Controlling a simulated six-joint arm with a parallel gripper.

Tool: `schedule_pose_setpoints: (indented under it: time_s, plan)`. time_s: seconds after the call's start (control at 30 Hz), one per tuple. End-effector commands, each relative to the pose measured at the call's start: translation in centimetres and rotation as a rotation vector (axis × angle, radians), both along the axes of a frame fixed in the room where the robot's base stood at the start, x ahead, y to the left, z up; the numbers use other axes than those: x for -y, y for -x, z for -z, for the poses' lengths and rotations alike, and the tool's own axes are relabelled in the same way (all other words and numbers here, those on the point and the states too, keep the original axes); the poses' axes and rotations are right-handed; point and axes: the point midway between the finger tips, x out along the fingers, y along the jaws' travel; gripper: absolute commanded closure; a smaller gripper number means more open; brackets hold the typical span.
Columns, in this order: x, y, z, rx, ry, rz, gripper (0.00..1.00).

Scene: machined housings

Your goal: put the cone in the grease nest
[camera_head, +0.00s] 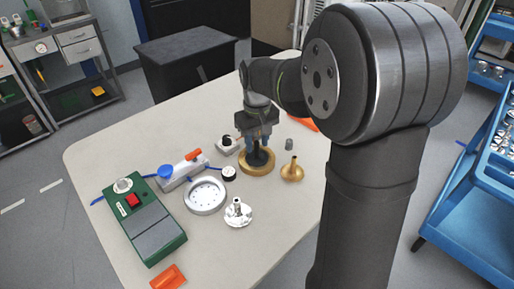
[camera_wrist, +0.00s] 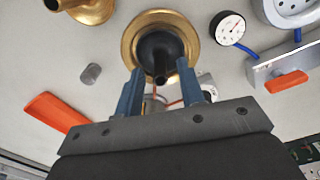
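A black cone-shaped piece (camera_head: 258,157) with a narrow stem pointing up sits inside a round brass-coloured ring (camera_head: 246,168). In the wrist view the black cone (camera_wrist: 160,52) looks centred in the ring (camera_wrist: 187,31), which surrounds it. My gripper (camera_head: 258,142) is right above them, pointing down. Its two blue fingers (camera_wrist: 160,82) stand on either side of the stem, with a gap showing at each side, so it looks open. A brass funnel-like piece (camera_head: 292,171) stands upright to the right of the ring; it is partly cut off in the wrist view (camera_wrist: 88,8). No label marks the grease nest.
A dial gauge (camera_head: 229,173), white flanged ring (camera_head: 205,196), grey fixture with orange handle (camera_head: 183,170) and silver part (camera_head: 238,212) lie left and below. A green control box (camera_head: 144,221) is at the table's left. A small grey cylinder (camera_head: 289,144) and orange piece (camera_wrist: 55,112) are near.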

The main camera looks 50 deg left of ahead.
Motion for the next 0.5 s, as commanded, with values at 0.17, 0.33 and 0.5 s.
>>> schedule_pose_setpoints:
  time_s: [0.17,0.33,0.5]
  plan:
    - [-0.1,0.0,-4.2,0.002,-0.005,0.0,0.64]
    - [-0.1,0.0,-7.2,0.002,-0.004,0.0,0.64]
    - [0.0,0.0,-8.8,0.0,-0.001,0.0,0.64]
